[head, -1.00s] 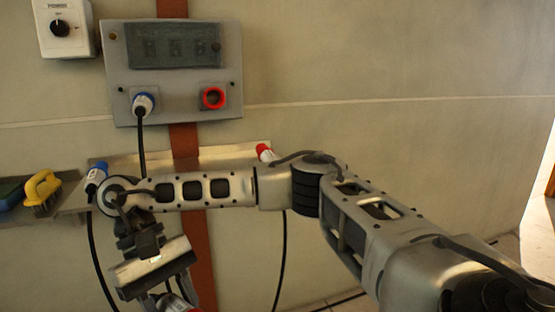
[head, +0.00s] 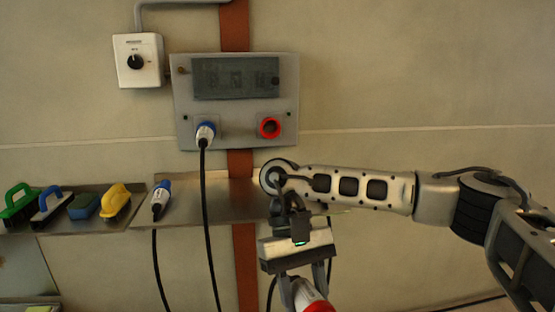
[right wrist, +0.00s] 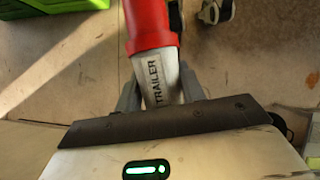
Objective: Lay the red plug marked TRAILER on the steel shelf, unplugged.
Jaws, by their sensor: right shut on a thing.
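The red plug marked TRAILER (right wrist: 150,25) is in the fingers of my right gripper (right wrist: 160,92), which are shut on its grey body; the lettering shows in the right wrist view. In the head view the plug (head: 318,304) hangs below my right gripper (head: 306,280), at the bottom edge, with its red end down. It is clear of the red socket (head: 270,128), which looks empty. The steel shelf (head: 232,207) is on the wall, above and left of the held plug; my right arm hides its right part. My left gripper is out of view.
Another blue plug (head: 161,197) lies at the shelf's left end. Several brushes, one yellow (head: 116,200), lie further left. The shelf's middle looks bare.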

